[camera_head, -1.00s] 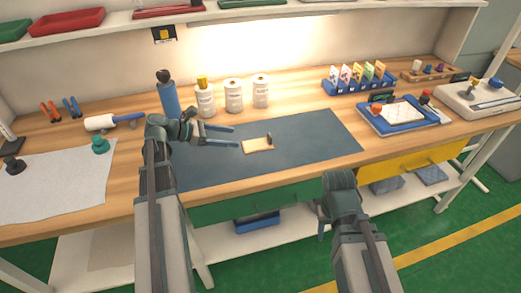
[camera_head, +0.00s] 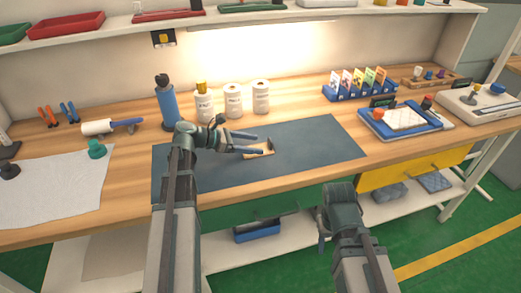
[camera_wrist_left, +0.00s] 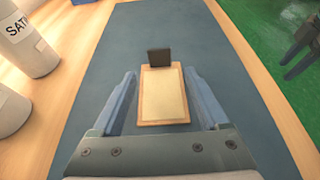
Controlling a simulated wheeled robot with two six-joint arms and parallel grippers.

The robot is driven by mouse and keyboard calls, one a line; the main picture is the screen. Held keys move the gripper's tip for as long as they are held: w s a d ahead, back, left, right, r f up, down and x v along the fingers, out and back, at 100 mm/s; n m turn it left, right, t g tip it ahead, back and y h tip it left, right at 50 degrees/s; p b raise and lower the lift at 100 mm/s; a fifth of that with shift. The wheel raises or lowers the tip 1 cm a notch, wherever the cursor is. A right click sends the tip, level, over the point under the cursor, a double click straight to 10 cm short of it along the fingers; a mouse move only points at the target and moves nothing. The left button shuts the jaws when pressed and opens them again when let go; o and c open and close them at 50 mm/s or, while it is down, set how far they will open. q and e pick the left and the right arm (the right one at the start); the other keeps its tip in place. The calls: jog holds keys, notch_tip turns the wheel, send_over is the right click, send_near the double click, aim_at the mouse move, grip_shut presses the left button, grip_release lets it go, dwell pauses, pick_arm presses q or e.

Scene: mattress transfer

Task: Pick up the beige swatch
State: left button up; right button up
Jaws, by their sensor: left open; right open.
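The beige swatch (camera_head: 258,154) is a small flat rectangle lying on the dark blue mat (camera_head: 320,140). In the left wrist view the swatch (camera_wrist_left: 163,97) has a dark upright tab (camera_wrist_left: 159,57) at its far end. My left gripper (camera_head: 266,145) is open, with its blue fingers reaching over the swatch. In the left wrist view its fingers (camera_wrist_left: 163,95) lie on either side of the swatch, with gaps on both sides. Part of the swatch is hidden by the fingers in the head view. My right gripper (camera_head: 322,228) is open and empty, in front of the bench edge.
White bottles (camera_head: 233,101) and a blue bottle (camera_head: 167,105) stand behind the mat. A card rack (camera_head: 358,88) and a blue tray (camera_head: 405,122) are at the right. A white sheet (camera_head: 60,190) lies at the left. The mat's right part is clear.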

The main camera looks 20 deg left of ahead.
aim_at(269, 144)
pick_arm(q)
jog(key=x, duration=0.1)
jog(key=b+x, duration=0.1)
jog(key=x, duration=0.3)
jog(key=shift+d+r, duration=0.15)
jog(key=shift+r, duration=0.1)
grip_shut()
